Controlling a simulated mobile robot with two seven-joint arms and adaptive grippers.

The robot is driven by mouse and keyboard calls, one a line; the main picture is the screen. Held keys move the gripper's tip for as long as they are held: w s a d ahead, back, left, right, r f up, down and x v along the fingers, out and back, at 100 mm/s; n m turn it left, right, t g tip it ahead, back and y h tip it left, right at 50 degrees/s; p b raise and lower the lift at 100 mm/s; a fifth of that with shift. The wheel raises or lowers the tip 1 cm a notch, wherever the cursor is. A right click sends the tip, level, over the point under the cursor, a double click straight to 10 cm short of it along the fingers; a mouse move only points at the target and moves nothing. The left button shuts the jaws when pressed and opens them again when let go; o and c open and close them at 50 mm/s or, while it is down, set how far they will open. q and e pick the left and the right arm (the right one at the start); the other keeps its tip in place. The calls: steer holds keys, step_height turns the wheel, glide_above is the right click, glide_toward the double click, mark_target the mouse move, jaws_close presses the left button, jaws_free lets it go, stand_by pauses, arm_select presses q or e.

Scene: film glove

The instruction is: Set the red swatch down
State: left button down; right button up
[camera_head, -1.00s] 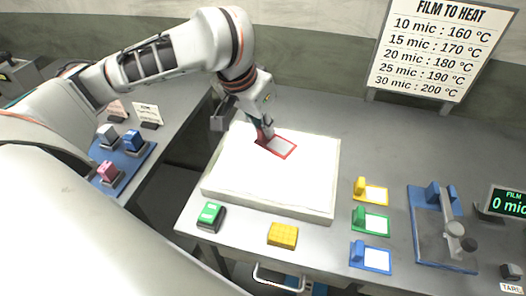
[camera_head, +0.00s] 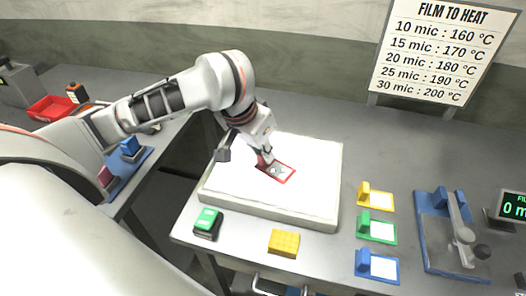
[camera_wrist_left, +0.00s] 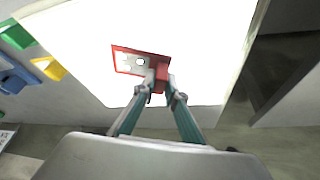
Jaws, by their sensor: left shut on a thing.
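The red swatch (camera_head: 289,178) is a thin red frame with grey and pale patches inside. It is over the white panel (camera_head: 315,205), roughly flat; I cannot tell whether it touches the surface. My left gripper (camera_head: 264,161) is shut on the swatch's red tab at its left end. In the left wrist view the red swatch (camera_wrist_left: 122,66) shows two pale spots in its film, and the left gripper's fingertips (camera_wrist_left: 160,84) pinch its red block. The fingers hide part of the block. My right gripper is not in view.
Yellow (camera_head: 378,201), green (camera_head: 382,231) and blue (camera_head: 382,267) swatches lie right of the panel. A blue fixture (camera_head: 432,232) stands beyond them. A green-topped box (camera_head: 207,222) and a yellow block (camera_head: 284,243) sit along the front edge. A sign (camera_head: 437,50) stands behind.

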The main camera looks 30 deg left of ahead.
arm_select(q)
steer(key=c, duration=2)
jaws_free()
steer(key=shift+f, duration=0.1)
steer(key=shift+c, duration=0.2)
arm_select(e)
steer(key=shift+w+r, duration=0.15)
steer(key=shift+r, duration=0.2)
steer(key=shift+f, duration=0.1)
